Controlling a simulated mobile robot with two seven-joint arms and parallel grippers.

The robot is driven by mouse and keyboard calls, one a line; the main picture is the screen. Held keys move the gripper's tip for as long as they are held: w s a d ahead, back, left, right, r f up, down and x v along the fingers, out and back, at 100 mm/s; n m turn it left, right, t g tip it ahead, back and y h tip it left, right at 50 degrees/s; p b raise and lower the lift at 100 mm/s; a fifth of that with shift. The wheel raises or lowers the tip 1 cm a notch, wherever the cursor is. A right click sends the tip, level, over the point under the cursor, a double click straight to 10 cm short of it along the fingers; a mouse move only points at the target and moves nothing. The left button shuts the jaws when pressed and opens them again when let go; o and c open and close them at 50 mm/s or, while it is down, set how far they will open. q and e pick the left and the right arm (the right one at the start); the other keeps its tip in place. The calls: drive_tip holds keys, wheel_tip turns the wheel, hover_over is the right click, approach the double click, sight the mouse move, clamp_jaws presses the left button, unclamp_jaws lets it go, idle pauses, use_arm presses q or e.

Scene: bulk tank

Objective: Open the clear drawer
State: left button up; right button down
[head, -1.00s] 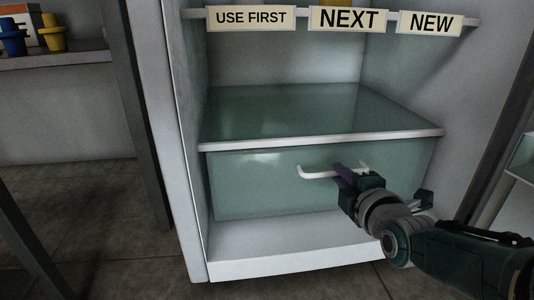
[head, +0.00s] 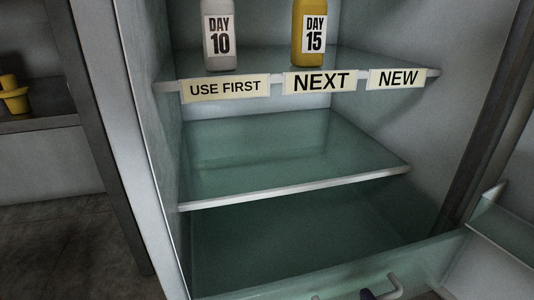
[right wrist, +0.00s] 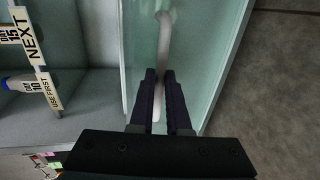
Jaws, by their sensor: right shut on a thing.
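The clear drawer (head: 432,262) is a greenish see-through bin at the bottom of the fridge. In the head view it stands pulled out, its front panel low in the picture and its empty inside visible below the glass shelf. Its white bar handle (head: 396,287) shows at the bottom edge and also in the right wrist view (right wrist: 164,40). My right gripper (right wrist: 160,75) is shut on the handle, with its dark fingers either side of the bar. Only a purple fingertip of it shows in the head view (head: 367,295). My left gripper is in neither view.
Above is a glass shelf (head: 290,155) with a white front edge, empty. The higher shelf has labels USE FIRST, NEXT and NEW, with a DAY 10 bottle (head: 220,38) and a yellow DAY 15 bottle (head: 314,35). The open door's shelf (head: 510,240) is close to the drawer's right side.

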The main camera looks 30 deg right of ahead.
drive_tip(key=v, duration=0.3)
drive_tip(key=shift+s+a+f, duration=0.1)
drive_tip(key=shift+s+f, duration=0.1)
drive_tip(key=shift+f, duration=0.05)
drive_tip(key=c, duration=0.9)
unclamp_jaws()
drive_tip(key=p+v, duration=0.2)
drive_tip(key=v, duration=0.7)
drive_tip(key=shift+s+r, duration=0.1)
drive_tip(key=shift+s, duration=0.3)
